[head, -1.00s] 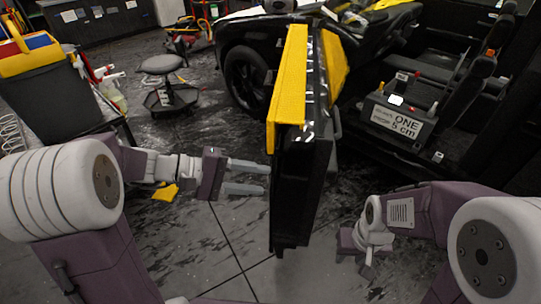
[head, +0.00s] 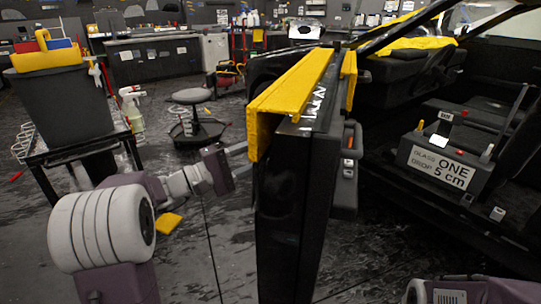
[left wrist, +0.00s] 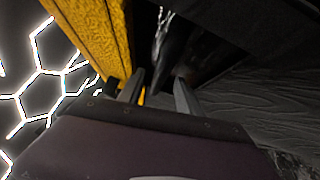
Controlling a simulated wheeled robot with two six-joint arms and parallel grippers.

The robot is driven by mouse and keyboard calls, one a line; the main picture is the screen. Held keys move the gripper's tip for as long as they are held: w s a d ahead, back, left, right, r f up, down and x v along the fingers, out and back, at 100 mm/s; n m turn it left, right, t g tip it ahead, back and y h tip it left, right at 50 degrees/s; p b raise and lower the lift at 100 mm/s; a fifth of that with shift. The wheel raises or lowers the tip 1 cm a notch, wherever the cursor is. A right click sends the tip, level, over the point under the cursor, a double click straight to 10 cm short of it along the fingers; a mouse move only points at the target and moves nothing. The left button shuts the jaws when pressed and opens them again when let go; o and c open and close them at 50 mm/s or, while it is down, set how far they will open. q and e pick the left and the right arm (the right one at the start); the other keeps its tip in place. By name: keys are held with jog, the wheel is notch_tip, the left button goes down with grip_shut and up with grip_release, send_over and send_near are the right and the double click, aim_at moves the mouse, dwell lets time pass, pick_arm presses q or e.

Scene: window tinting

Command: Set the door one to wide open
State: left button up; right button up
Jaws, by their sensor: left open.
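Door one is the black car door (head: 297,205) with a yellow cover (head: 292,92) over its top edge. It stands swung out from the car, nearly edge-on in the head view. How far it is open is hard to tell. My left gripper (head: 247,158) is open at the left side of the door, just below the yellow cover, with its fingertips close to or partly behind the door edge. In the left wrist view its two fingers (left wrist: 160,80) are apart, beside the yellow cover (left wrist: 90,35) and dark door. Contact cannot be told. My right gripper is out of view.
A stool (head: 193,97) and a cart with a black bin (head: 62,105) stand at the left. A yellow cloth (head: 170,223) lies on the floor.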

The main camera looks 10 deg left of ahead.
aim_at(269, 150)
pick_arm(q)
jog(key=x, duration=0.3)
jog(key=shift+d, duration=0.1)
jog(key=shift+c, duration=0.2)
grip_shut()
dwell(1.2)
